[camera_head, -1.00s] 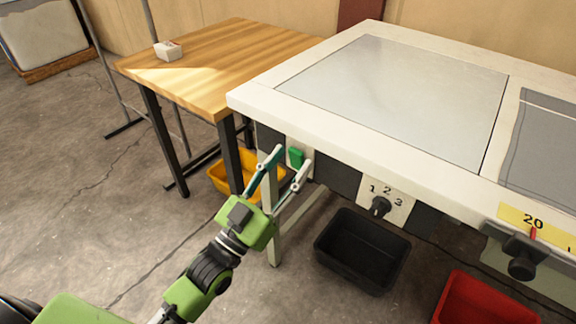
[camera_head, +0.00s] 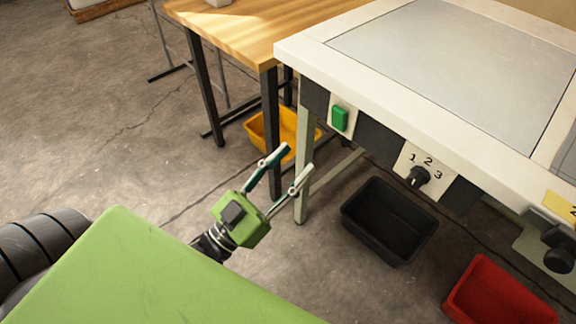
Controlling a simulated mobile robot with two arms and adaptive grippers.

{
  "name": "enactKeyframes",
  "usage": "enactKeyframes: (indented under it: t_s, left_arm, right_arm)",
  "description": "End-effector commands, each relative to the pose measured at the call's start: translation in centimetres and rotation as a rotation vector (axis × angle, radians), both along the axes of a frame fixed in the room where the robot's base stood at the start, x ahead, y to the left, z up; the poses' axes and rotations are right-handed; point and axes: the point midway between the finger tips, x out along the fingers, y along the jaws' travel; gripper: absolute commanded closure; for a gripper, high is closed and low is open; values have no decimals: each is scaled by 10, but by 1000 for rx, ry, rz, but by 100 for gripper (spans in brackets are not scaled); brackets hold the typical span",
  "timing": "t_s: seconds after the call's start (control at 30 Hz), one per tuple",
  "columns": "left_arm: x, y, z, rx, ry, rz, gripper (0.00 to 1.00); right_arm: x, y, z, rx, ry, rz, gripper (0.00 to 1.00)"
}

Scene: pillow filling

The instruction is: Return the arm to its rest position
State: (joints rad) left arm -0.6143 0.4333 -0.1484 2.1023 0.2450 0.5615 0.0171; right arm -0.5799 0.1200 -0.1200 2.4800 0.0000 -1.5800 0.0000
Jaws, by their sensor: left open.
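My left gripper (camera_head: 290,168) is open and empty, with its two fingers spread apart. It is in the lower middle of the head view, in front of and below the white machine table, clear of the green button (camera_head: 340,118). A green part of my own arm fills the lower left and hides part of the arm behind the gripper. My right gripper is not in view.
The white machine table (camera_head: 310,58) carries a dial (camera_head: 419,177) marked 1, 2, 3. A wooden table (camera_head: 240,35) stands behind at left. A yellow bin (camera_head: 262,128), a black bin (camera_head: 392,222) and a red bin (camera_head: 490,295) are on the floor. Floor at left is clear.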

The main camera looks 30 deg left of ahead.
Motion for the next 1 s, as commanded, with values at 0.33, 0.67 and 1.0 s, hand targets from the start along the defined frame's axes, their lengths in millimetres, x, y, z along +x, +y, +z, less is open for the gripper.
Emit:
enactKeyframes:
  t_s: [0.33,0.67,1.0]
  left_arm:
    - [-7,2,-3,1,0,-1,60]
    - [-5,2,-4,3,6,0,60]
    - [22,-18,-73,139,387,35,60]
  right_arm:
    - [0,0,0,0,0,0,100]
    - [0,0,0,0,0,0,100]
    - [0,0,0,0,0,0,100]
